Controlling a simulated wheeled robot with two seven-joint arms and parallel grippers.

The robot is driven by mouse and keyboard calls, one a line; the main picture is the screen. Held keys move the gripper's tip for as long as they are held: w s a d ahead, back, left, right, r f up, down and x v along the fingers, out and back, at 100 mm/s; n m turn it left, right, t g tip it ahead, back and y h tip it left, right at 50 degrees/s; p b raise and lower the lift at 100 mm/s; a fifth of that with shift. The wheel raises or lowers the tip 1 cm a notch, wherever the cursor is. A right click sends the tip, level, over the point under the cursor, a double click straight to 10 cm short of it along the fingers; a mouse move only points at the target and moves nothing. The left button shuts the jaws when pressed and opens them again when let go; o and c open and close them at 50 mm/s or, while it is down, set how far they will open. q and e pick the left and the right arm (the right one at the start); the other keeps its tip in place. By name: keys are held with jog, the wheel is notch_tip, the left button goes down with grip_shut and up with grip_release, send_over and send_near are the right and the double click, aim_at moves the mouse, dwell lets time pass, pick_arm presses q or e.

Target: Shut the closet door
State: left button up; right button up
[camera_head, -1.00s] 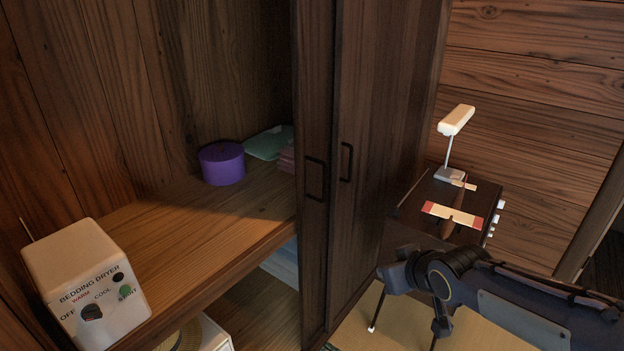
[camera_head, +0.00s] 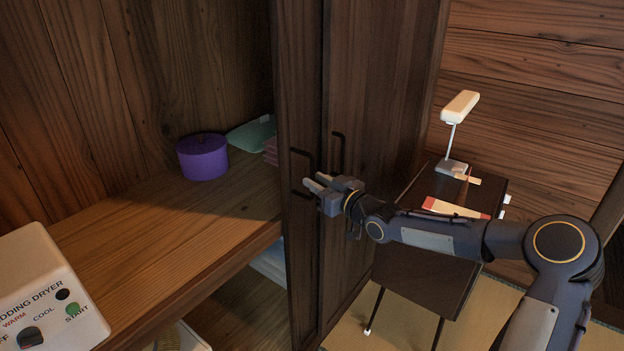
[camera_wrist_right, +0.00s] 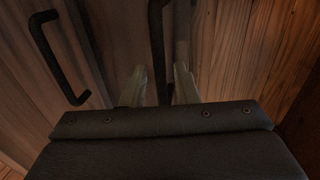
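The closet's dark wooden door panels, a near one (camera_head: 297,90) and a far one (camera_head: 370,100), stand at the right of the open shelf space in the head view. Each has a black handle: the near handle (camera_head: 311,160) and the far handle (camera_head: 340,152). My right gripper (camera_head: 313,183) is at the lower part of the near handle, fingers pointing left. In the right wrist view, my fingers (camera_wrist_right: 159,88) are spread apart, with a black handle bar (camera_wrist_right: 157,40) between them. Whether they touch it I cannot tell. My left gripper is out of view.
The closet shelf (camera_head: 150,230) holds a purple round box (camera_head: 203,158), folded cloths (camera_head: 252,133) and a white bedding dryer (camera_head: 40,290).

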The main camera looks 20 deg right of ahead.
jog(key=shift+x, duration=1.1)
grip_shut()
